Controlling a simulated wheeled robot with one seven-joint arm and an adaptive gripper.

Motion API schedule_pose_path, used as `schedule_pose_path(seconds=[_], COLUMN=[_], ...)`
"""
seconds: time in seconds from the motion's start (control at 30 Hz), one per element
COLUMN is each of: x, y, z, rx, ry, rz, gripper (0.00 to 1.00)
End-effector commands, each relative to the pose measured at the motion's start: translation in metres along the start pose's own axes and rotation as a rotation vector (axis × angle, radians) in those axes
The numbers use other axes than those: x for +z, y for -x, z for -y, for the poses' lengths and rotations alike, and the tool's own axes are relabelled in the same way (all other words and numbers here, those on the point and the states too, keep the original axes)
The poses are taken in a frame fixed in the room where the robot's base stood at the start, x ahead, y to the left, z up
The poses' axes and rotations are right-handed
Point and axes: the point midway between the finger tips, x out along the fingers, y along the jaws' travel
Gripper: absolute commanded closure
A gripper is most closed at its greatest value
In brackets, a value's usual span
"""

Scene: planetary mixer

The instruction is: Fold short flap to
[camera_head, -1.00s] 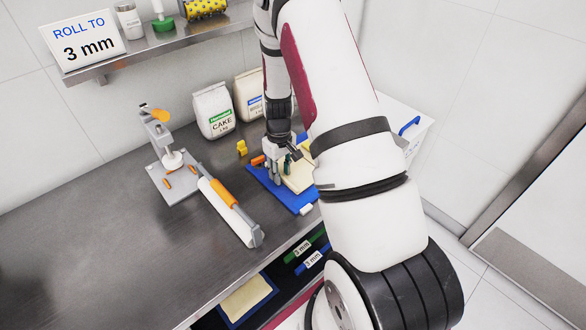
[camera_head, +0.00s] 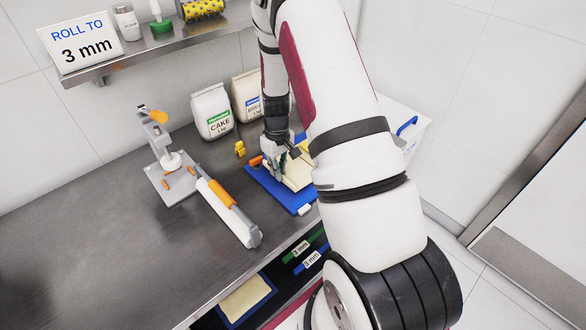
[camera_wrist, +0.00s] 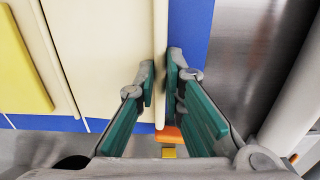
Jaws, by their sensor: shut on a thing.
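A pale cream dough sheet (camera_head: 299,176) lies on a blue board (camera_head: 290,203) at the right part of the steel counter. In the wrist view the dough (camera_wrist: 100,50) fills the left and middle, with a yellow slab (camera_wrist: 20,68) on it at far left. My gripper (camera_head: 273,172) is at the dough's left edge in the head view, low over the board. In the wrist view my gripper's fingers (camera_wrist: 160,88) are on either side of the dough's narrow edge strip and pinch it. My arm hides the right part of the dough and board.
A grey stand (camera_head: 172,180), a small yellow object (camera_head: 240,148) and a flour bag (camera_head: 212,112) stand nearby. A sign (camera_head: 82,42) is on the shelf. The counter's left is clear.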

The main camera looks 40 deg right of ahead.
Motion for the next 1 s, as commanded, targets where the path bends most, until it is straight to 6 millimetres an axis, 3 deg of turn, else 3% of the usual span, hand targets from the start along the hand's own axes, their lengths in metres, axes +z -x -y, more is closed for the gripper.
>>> schedule_pose_path(seconds=[0.2,0.67,1.0], x=[0.0,-0.001,-0.001], y=[0.019,0.025,0.048], z=[-0.005,-0.006,-0.018], rx=[0.004,0.005,0.006], ry=[0.0,0.0,-0.002], rz=[-0.005,-0.005,-0.007], gripper=[1.0,1.0,1.0])
